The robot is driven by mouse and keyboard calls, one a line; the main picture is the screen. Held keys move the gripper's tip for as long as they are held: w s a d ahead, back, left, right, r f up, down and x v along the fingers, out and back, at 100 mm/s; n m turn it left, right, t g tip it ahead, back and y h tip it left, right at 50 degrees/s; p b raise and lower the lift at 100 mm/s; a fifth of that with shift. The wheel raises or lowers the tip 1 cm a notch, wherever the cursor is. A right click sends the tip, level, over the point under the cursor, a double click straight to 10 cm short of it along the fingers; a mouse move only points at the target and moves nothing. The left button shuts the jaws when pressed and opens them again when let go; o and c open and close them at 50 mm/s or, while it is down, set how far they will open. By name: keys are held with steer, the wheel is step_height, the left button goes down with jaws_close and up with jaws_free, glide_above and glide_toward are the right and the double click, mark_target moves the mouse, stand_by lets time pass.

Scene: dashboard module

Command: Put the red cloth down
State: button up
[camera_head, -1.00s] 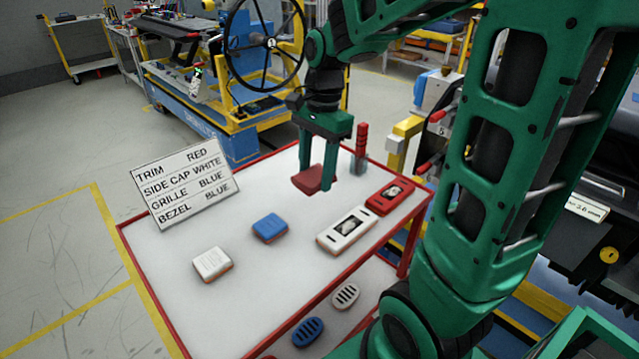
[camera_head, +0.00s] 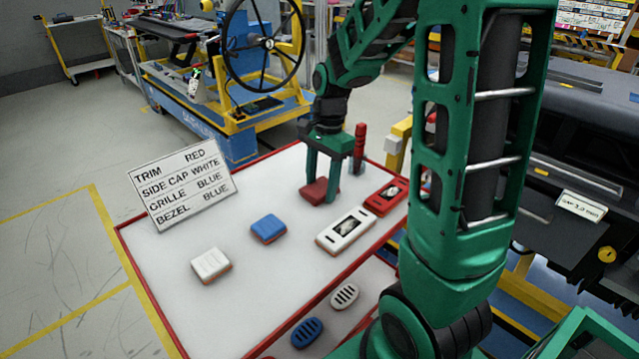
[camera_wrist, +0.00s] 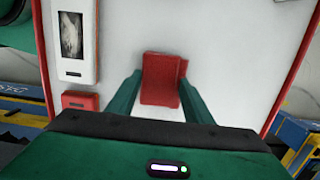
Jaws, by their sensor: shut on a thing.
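The red cloth (camera_head: 318,190) is a small folded red pad at the back of the white table top (camera_head: 190,305). My gripper (camera_head: 322,190) points down with its green fingers on either side of the cloth and is shut on it. The cloth is low, at or very near the table surface; I cannot tell for certain whether it touches. In the wrist view the red cloth (camera_wrist: 161,80) sits between the two green fingertips.
A white bezel part (camera_head: 346,231) and a red one (camera_head: 385,197) lie right of the cloth. A blue block (camera_head: 268,228) and a white block (camera_head: 211,264) lie left. A red-topped bottle (camera_head: 359,148) stands behind the gripper. A sign (camera_head: 183,187) stands at left. Grilles (camera_head: 307,332) lie on a lower shelf.

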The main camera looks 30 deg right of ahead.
mark_target(325, 184)
steer(key=shift+s+f, duration=0.1)
steer(key=shift+f, duration=0.25)
steer(key=o, duration=1)
steer(key=shift+s+f, duration=0.1)
steer(key=shift+f, duration=0.05)
steer(key=shift+a+f, duration=0.1)
step_height(325, 184, up, 12)
steer(key=d, duration=0.2)
steer(key=s+f+n, duration=0.1)
steer(key=s+n, duration=0.2)
steer(key=s, duration=0.4)
steer(key=s+d+f+n, duration=0.1)
steer(key=s+f+n, duration=0.1)
steer(key=s, duration=0.6)
steer(key=s+d+f+n+h, duration=0.1)
steer(key=s+f+n, duration=0.1)
steer(key=s+n, duration=0.2)
steer(key=shift+s+d, duration=0.15)
steer(key=shift+s, duration=0.75)
steer(key=shift+s+d, duration=0.1)
steer(key=shift+s, duration=0.8)
